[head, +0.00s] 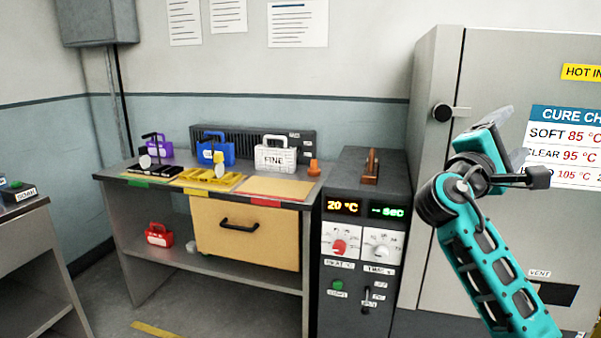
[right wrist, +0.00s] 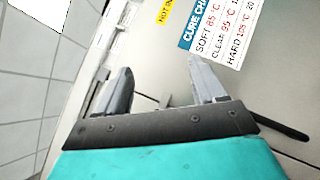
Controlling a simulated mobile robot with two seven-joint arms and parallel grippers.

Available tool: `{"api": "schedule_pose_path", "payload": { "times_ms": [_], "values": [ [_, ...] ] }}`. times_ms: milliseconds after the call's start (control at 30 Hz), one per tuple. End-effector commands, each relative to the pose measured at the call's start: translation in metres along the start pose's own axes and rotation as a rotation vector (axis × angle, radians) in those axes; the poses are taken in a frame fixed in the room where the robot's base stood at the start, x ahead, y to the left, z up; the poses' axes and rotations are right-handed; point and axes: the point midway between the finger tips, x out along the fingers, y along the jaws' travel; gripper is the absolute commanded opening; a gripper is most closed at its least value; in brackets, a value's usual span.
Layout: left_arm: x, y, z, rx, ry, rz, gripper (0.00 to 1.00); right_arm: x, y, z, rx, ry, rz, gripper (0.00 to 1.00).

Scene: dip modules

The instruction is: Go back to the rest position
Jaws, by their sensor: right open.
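My right gripper (head: 508,145) is raised at the right of the head view, in front of the large grey oven cabinet (head: 503,90). In the right wrist view its two grey fingers (right wrist: 162,92) stand wide apart with nothing between them. The cabinet's front and its cure chart (right wrist: 220,38) show beyond the fingers; I cannot tell how far off they are. My left gripper is not in view.
A grey bench (head: 285,202) carries blue, purple and white cases and coloured trays. A control panel (head: 361,225) reading 20 °C stands between bench and cabinet. A red case (head: 159,235) sits on the lower shelf. Another table (head: 25,215) stands at left.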

Motion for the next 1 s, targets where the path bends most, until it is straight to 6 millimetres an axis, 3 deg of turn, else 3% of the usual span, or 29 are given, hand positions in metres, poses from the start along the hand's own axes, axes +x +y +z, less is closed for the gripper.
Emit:
{"api": "schedule_pose_path", "payload": {
  "times_ms": [100,333,467,667,767,900,1000],
  "values": [
    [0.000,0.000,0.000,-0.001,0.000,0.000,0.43,0.034,-0.012,0.035,-0.084,-0.100,0.045,0.69],
    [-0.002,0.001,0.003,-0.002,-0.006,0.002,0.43,0.077,-0.023,0.093,-0.208,-0.248,0.112,0.69],
    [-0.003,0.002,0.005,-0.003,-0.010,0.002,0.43,0.060,-0.070,0.046,-0.164,-0.054,0.092,0.69],
    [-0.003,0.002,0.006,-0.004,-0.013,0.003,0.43,0.020,-0.152,-0.015,-0.050,0.253,0.007,0.69],
    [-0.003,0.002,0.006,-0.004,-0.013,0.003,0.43,-0.015,-0.204,-0.042,0.040,0.427,-0.083,0.69],
    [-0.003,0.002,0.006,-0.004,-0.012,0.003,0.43,-0.082,-0.280,-0.068,0.202,0.657,-0.269,0.69],
    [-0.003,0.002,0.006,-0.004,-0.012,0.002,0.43,-0.136,-0.328,-0.073,0.335,0.786,-0.434,0.69]
  ]
}}
